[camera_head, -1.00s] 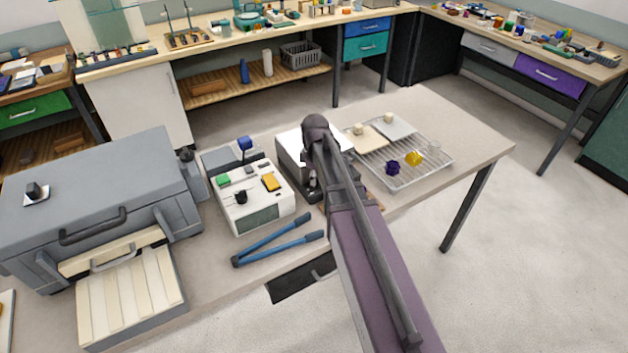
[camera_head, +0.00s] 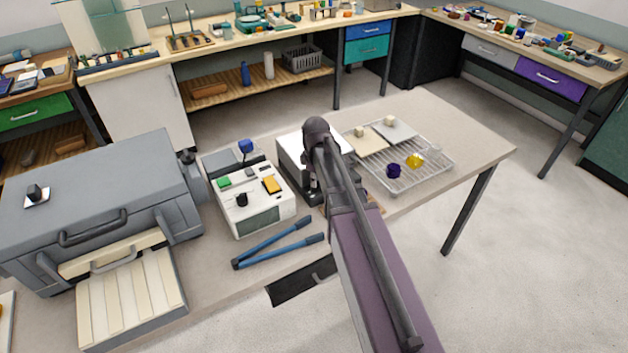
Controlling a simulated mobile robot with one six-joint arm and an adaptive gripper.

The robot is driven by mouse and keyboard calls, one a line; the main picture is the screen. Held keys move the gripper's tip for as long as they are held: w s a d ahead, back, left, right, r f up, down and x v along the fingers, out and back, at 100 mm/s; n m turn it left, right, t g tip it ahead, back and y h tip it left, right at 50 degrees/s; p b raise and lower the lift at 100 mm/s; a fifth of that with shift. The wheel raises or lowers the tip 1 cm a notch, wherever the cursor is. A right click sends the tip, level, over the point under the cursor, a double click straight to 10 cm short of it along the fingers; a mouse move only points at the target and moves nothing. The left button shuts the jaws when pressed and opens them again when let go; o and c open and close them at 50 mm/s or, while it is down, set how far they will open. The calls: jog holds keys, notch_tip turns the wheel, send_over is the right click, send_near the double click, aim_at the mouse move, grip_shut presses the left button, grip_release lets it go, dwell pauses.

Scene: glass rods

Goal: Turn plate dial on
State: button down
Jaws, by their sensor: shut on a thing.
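The plate (camera_head: 291,153) is a white box on the bench, left of and partly behind my arm. My gripper (camera_head: 313,193) is low at the plate's front and is mostly covered by my own arm. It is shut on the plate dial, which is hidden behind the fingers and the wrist. I cannot see the dial's mark or which way it points.
A white control box (camera_head: 258,222) with coloured buttons stands left of the plate. Blue-handled tongs (camera_head: 276,243) lie in front of it. A wire rack (camera_head: 405,184) with small purple and yellow pieces is to the right. A grey furnace (camera_head: 95,195) fills the left.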

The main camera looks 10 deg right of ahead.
jog(key=m, duration=0.7)
jog(key=shift+s, duration=0.15)
jog(key=m, duration=0.6)
jog(key=shift+m, duration=0.3)
jog(key=c, duration=1)
grip_release()
jog(key=shift+o, duration=0.2)
